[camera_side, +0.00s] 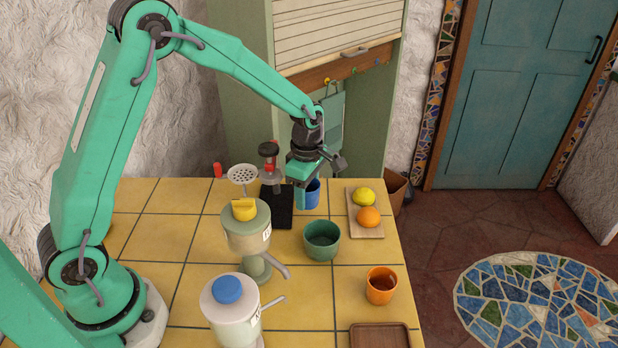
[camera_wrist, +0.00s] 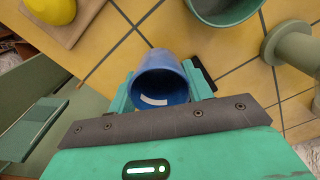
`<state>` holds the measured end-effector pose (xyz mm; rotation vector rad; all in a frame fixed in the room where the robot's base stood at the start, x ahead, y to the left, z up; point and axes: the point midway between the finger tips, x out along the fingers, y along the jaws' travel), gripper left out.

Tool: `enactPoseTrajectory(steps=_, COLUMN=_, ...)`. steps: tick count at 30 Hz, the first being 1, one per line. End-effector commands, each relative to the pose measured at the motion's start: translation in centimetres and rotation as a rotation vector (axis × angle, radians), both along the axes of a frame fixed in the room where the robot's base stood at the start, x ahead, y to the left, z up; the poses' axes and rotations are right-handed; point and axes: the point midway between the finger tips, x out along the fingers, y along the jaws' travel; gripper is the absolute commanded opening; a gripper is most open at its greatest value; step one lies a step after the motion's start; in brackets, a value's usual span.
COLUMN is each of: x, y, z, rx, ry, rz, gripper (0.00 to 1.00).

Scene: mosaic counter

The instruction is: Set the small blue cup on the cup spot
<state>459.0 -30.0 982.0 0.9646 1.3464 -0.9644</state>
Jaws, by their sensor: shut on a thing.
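The small blue cup (camera_side: 313,196) is at the back of the yellow tiled counter, right beside a black flat base (camera_side: 280,216). In the wrist view, the cup (camera_wrist: 162,82) sits between the two green fingers, its open mouth facing the camera. My gripper (camera_side: 307,190) is shut on the cup from above; the gripper (camera_wrist: 160,88) shows one finger on each side of it. I cannot tell whether the cup touches the counter. No marked cup spot is clear to me; a brown tray (camera_side: 380,336) lies at the front right edge.
A green bowl (camera_side: 321,241) stands just in front of the cup. A board (camera_side: 366,229) with a lemon (camera_side: 364,196) and an orange (camera_side: 368,217) lies to the right. An orange cup (camera_side: 381,285) and two dispensers (camera_side: 247,226) (camera_side: 230,309) stand nearer. Tiles between the orange cup and tray are bare.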

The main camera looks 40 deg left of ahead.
Motion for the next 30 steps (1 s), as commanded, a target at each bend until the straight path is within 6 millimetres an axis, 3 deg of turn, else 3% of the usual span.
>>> enactPoseTrajectory(steps=12, x=0.0, y=0.0, z=-2.2, rx=0.0, ry=0.0, rz=0.0, gripper=0.25)
enactPoseTrajectory(steps=30, x=0.0, y=0.0, z=-2.4, rx=0.0, ry=0.0, rz=0.0, gripper=0.25)
